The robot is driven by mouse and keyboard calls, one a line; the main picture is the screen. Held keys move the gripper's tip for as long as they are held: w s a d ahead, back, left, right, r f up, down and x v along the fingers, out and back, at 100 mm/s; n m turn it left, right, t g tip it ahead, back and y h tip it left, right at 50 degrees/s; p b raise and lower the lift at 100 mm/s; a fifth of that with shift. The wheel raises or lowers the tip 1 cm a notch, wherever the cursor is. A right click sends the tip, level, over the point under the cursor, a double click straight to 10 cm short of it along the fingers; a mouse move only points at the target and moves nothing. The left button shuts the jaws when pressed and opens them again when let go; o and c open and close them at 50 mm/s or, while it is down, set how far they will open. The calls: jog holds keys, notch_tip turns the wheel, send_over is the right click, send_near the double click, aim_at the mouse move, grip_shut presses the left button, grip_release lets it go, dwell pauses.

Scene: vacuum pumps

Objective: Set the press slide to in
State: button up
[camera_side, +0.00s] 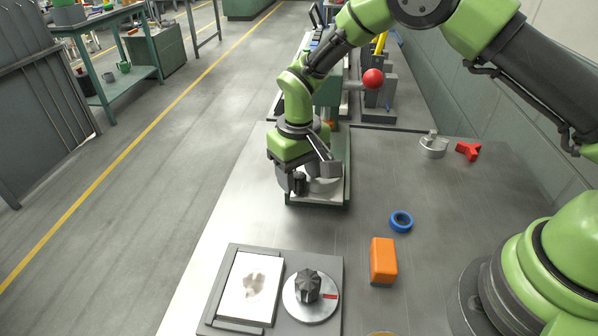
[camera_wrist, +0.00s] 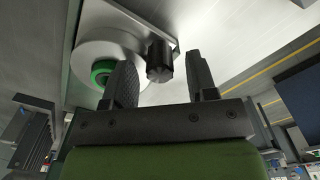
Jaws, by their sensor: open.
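A device in a green frame (camera_side: 342,190) stands near the far edge of the bench, under my gripper (camera_side: 310,172). What looks like the press slide is its pale metal plate with a round disc (camera_wrist: 90,55) and an upright black knob (camera_side: 299,183). In the wrist view the black knob (camera_wrist: 160,62) shows between the two fingers of my gripper (camera_wrist: 160,70). The fingers are apart, with a visible gap to the knob on the right. I cannot tell how deep the knob sits between them. My gripper hides much of the device in the side view.
A panel with a white plate (camera_side: 249,289) and a black dial (camera_side: 308,286) lies at the front. An orange block (camera_side: 383,261), a blue ring (camera_side: 401,221), a red part (camera_side: 467,151) and a metal part (camera_side: 433,146) are to the right. A red ball (camera_side: 373,79) stands behind.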

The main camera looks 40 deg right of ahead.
jog(key=shift+f, duration=0.15)
grip_shut()
jog(key=w+d, duration=0.5)
jog(key=w, duration=0.1)
jog(key=shift+d, duration=0.4)
grip_release()
notch_tip(320, 180, up, 10)
dwell(0.5)
